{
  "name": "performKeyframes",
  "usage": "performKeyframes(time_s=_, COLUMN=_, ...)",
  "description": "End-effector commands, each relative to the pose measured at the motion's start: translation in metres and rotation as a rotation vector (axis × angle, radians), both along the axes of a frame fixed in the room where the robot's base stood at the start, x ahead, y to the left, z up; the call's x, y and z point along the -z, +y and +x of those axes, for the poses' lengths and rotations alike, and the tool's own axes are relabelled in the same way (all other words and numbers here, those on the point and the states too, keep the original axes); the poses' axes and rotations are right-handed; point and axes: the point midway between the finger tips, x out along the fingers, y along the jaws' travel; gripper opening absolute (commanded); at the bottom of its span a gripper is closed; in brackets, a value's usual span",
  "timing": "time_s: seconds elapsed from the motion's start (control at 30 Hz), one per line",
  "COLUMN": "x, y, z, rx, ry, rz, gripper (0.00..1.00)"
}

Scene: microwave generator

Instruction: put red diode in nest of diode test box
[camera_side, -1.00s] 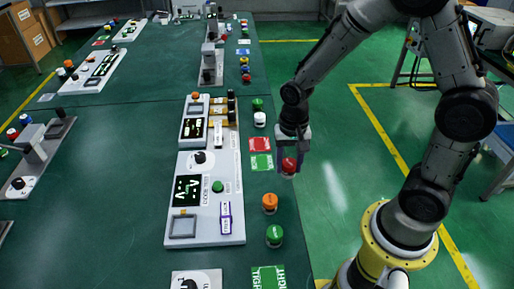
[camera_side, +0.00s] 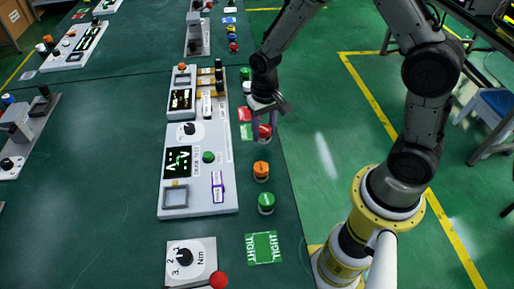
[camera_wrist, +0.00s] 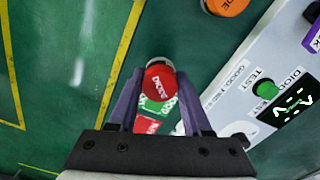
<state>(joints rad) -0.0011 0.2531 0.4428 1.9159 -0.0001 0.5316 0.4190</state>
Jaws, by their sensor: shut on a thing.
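My gripper (camera_side: 264,124) is shut on the red diode (camera_wrist: 160,82), a round red-capped piece with lettering on top. It sits between the purple fingers in the wrist view. In the side view the red diode (camera_side: 265,131) shows at the fingertips, beside the red and green cards by the table's right edge. The diode test box (camera_side: 198,160) is the white panel left of the gripper. It carries a lit screen, a green button (camera_side: 208,157), a black knob, a square grey frame (camera_side: 176,198) and a purple-outlined slot (camera_side: 218,187). I cannot tell which is the nest.
An orange diode (camera_side: 261,170) and a green one (camera_side: 266,202) stand right of the box. The red card (camera_side: 244,114) and green card (camera_side: 246,131) lie near the gripper. A torque panel (camera_side: 190,262) is in front. Free green table lies left of the box.

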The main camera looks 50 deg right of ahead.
Motion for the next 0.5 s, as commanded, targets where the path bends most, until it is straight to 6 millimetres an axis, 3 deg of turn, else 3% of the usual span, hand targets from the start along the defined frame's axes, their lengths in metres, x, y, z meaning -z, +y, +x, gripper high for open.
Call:
performKeyframes(time_s=0.3, x=-0.048, y=0.009, z=-0.077, rx=0.545, ry=-0.009, rz=0.002, gripper=0.00)
performKeyframes(time_s=0.5, x=-0.077, y=0.014, z=-0.124, rx=0.779, ry=-0.007, rz=0.002, gripper=0.00)
